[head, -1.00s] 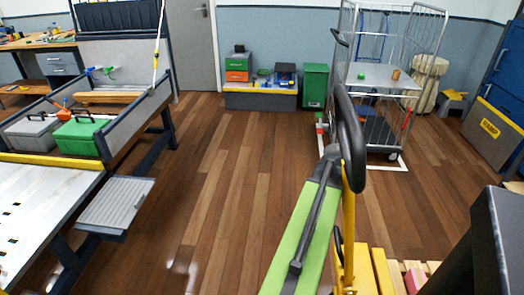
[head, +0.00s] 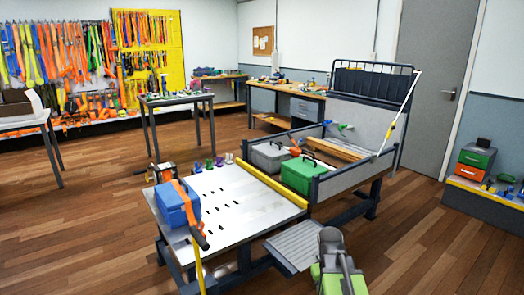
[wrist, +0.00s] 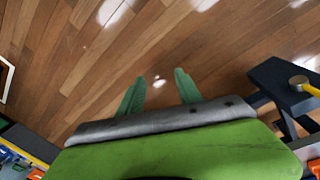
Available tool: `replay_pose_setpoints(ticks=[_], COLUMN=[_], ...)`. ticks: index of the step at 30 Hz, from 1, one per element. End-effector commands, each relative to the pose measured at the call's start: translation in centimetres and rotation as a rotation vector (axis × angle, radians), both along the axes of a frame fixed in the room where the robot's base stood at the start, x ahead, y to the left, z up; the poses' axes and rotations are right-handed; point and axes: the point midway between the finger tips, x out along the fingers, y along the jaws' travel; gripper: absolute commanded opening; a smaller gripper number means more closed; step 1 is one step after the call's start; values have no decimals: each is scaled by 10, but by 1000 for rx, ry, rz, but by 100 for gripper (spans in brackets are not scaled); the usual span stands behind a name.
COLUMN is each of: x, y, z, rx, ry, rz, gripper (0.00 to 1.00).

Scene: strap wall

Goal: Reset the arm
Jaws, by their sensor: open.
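My gripper (wrist: 160,84) shows in the wrist view as two green fingers, apart, with nothing between them. Bare wooden floor (wrist: 150,45) lies beyond the fingertips. My green arm (head: 335,275) shows at the bottom of the head view, right of centre, close to the grey side shelf (head: 296,245) of the workbench. The head view does not show the fingers, and I cannot tell whether the arm touches the shelf.
The workbench (head: 232,208) carries a blue box (head: 172,207) with an orange strap, a grey case (head: 268,157) and a green case (head: 299,176). Straps hang on the yellow wall panel (head: 172,75). Wooden floor is free at the right (head: 420,245).

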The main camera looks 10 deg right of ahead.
Motion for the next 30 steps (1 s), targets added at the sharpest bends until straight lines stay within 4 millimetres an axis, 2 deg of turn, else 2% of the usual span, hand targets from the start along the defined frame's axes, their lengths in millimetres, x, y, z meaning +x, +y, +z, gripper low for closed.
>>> replay_pose_setpoints(ticks=[1, 3, 8, 9, 10, 11, 12, 20, 25, 27, 30], x=[5, 9, 6, 1, -10, -15, -11, -10, -9, -9, -9], y=[33, 72, 153, 172, 181, 183, 181, 179, 179, 179, 179], z=[0, 0, -1, -1, -1, -1, 21, 105, 170, 189, 203], rx=[7, 20, 54, 68, 91, 116, 111, 110, 109, 109, 109], ry=[0, -1, 2, 3, 7, 12, 12, 10, 10, 10, 10], rz=[45, 95, 176, 184, 147, 71, 53, 57, 58, 58, 58], gripper=[41, 41, 41, 41, 41, 41, 41, 41, 41, 41, 41])
